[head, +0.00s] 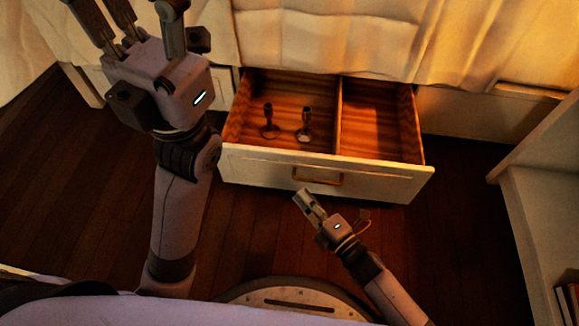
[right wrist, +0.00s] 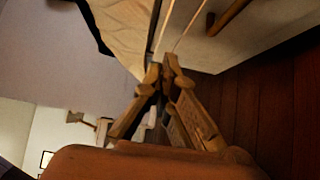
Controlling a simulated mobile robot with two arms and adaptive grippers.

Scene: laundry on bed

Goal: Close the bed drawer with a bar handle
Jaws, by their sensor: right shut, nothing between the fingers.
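The bed drawer is pulled out from under the bed, its white front panel (head: 385,182) facing me. Its brown bar handle (head: 318,177) sits at the middle of the front. My right gripper (head: 301,197) is shut and empty, just below and left of the handle, apart from it as far as I can tell. In the right wrist view the shut fingertips (right wrist: 166,68) are left of the drawer front (right wrist: 222,48) and the handle (right wrist: 228,16). My left gripper (head: 140,12) is raised at the upper left, its fingers spread and their tips cut off by the frame.
The drawer has a divider (head: 338,112); two small dark items (head: 268,122) (head: 305,124) stand in its left compartment, the right one is empty. A bed sheet (head: 330,35) hangs above. A white shelf (head: 545,220) stands at the right. Dark wooden floor (head: 465,235) is free around the drawer.

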